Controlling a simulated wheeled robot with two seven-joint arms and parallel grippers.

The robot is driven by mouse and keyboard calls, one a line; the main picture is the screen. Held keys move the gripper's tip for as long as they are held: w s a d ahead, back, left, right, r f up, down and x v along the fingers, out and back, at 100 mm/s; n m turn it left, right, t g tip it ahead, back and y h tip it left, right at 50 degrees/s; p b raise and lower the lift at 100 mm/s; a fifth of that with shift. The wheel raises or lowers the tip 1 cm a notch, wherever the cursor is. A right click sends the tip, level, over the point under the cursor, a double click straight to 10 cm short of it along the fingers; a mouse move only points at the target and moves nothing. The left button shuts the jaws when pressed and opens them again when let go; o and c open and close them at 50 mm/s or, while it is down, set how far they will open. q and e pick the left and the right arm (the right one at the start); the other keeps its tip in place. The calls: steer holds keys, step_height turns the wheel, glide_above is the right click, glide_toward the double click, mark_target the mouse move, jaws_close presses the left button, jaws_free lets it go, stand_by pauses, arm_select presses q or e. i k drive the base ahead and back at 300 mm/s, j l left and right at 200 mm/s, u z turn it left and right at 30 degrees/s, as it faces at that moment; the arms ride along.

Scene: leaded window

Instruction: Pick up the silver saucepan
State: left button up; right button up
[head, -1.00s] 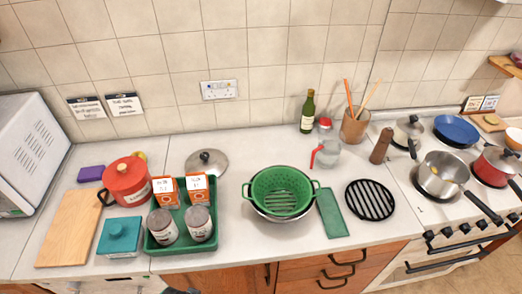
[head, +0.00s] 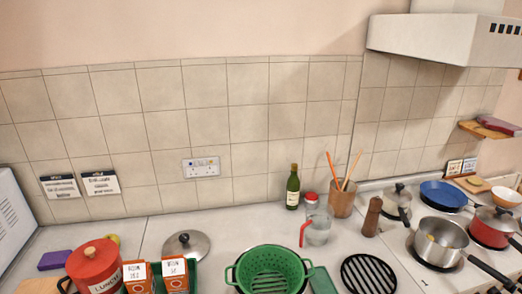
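The silver saucepan (head: 441,241) stands on the stove's front left area at the right of the head view. It is open, and its dark handle points toward the lower right. A small yellowish thing (head: 431,238) shows inside it. A second, lidded silver pot (head: 398,200) with a dark handle stands behind it to the left. Neither of my grippers is in view.
A red pot (head: 490,228) stands close to the saucepan's right, and a blue pan (head: 443,195) is behind it. A pepper mill (head: 372,216) and a black round trivet (head: 368,274) are to its left. An extractor hood (head: 450,40) hangs above the stove.

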mark_target(445, 232)
steer(key=z, duration=1.25)
steer(key=u, duration=0.8)
steer(key=l+u, duration=0.25)
steer(key=l, duration=0.2)
steer(key=l+u, duration=0.3)
steer(key=l, duration=0.15)
steer(key=l+u, duration=0.25)
steer(key=l, duration=0.2)
steer(key=k+l+u, duration=0.15)
steer(key=l+u, duration=0.15)
steer(key=k+l+u, duration=0.25)
steer(key=l, duration=0.25)
steer(key=i+l, duration=0.05)
steer(key=i, duration=0.05)
